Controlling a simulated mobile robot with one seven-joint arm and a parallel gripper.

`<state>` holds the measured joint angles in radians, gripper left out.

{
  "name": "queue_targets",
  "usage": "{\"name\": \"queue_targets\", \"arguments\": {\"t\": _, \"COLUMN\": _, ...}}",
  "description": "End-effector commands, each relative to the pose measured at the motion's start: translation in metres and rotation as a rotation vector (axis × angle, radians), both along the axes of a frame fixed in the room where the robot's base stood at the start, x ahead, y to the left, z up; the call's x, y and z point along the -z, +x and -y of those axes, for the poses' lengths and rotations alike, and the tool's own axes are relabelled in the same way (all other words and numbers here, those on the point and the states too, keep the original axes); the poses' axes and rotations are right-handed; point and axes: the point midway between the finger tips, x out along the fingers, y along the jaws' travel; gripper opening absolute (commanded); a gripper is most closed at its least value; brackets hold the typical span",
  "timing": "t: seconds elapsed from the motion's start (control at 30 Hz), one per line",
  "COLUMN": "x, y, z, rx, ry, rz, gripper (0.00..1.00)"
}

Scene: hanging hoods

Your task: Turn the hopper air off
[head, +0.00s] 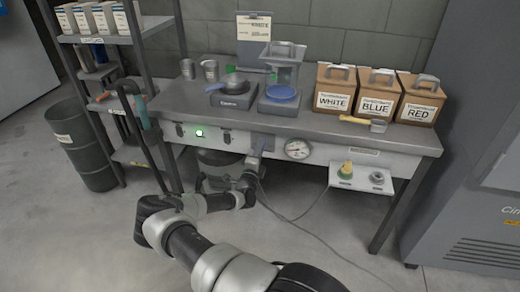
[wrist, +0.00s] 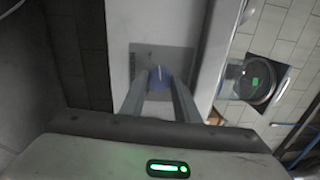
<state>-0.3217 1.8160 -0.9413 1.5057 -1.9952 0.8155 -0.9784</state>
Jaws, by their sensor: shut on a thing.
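A blue round knob (wrist: 160,77) with a pale line across it sits on a grey plate (wrist: 178,57) on the bench's front panel. The small lettering on the plate is unreadable. My gripper (wrist: 161,80) is shut on the knob, one finger at each side. In the head view my gripper (head: 256,148) is at the front panel, left of the round gauge (head: 297,149), and hides the knob. A clear-sided hopper (head: 284,68) stands on the bench above it, over a blue dish (head: 281,92).
A lit green button (head: 199,133) is on the panel to the left. A small shelf (head: 362,177) with a yellow-green fitting juts out at the right. A cable (head: 300,217) hangs below the bench. Boxes labelled white, blue and red (head: 417,112) stand on top.

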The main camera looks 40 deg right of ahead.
Motion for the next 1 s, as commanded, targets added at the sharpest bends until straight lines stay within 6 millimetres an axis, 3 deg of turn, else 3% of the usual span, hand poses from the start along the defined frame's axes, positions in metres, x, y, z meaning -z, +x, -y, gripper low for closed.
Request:
{"name": "queue_targets", "arguments": {"t": 0.5, "x": 0.0008, "y": -0.0017, "z": 0.0008, "rx": 0.001, "ry": -0.219, "rz": -0.258, "gripper": 0.06}}
{"name": "queue_targets", "arguments": {"t": 1.0, "x": 0.0008, "y": -0.002, "z": 0.0011, "rx": 0.002, "ry": -0.26, "rz": -0.306, "gripper": 0.06}}
